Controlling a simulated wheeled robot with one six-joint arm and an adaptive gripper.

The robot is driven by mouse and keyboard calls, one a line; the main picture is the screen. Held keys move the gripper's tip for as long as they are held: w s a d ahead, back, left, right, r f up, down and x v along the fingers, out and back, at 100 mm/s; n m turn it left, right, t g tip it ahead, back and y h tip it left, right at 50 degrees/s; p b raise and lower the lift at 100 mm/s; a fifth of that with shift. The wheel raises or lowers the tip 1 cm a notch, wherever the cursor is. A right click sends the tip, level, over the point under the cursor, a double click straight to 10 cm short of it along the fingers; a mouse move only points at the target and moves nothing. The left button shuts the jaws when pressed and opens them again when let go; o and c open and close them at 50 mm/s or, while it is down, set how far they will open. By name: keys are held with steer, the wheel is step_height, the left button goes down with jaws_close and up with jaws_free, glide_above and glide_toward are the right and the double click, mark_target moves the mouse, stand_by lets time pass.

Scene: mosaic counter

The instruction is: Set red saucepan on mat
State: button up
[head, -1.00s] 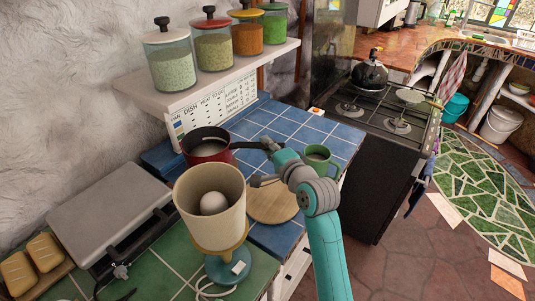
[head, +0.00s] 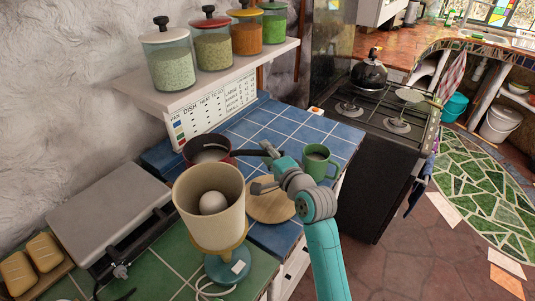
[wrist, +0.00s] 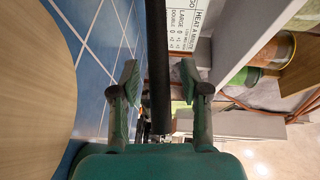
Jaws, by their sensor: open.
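The red saucepan (head: 225,159) stands at the back left of the blue-tiled counter, partly hidden behind a cream lamp-like shade. Its black handle (head: 248,152) points right, towards my gripper. The round wooden board (head: 270,207), which looks like the mat, lies bare in front of the pan, to the right of the shade. My gripper (head: 264,168) is open by the handle. In the wrist view, the black handle (wrist: 158,65) runs between the spread fingers of my gripper (wrist: 159,80), with gaps on both sides. The board (wrist: 28,90) fills the left side there.
A green mug (head: 318,162) stands close to the right of my gripper. The cream shade (head: 209,205) on a blue base stands left of the board. A shelf of jars (head: 212,75) hangs above the pan. Blue tiles behind the mug are clear.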

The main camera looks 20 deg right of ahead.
steer(key=shift+s+r, duration=0.1)
steer(key=s+d+r, duration=0.1)
steer(key=s+d, duration=0.1)
steer(key=s, duration=0.9)
steer(key=shift+s+r, duration=0.15)
steer(key=shift+s, duration=0.15)
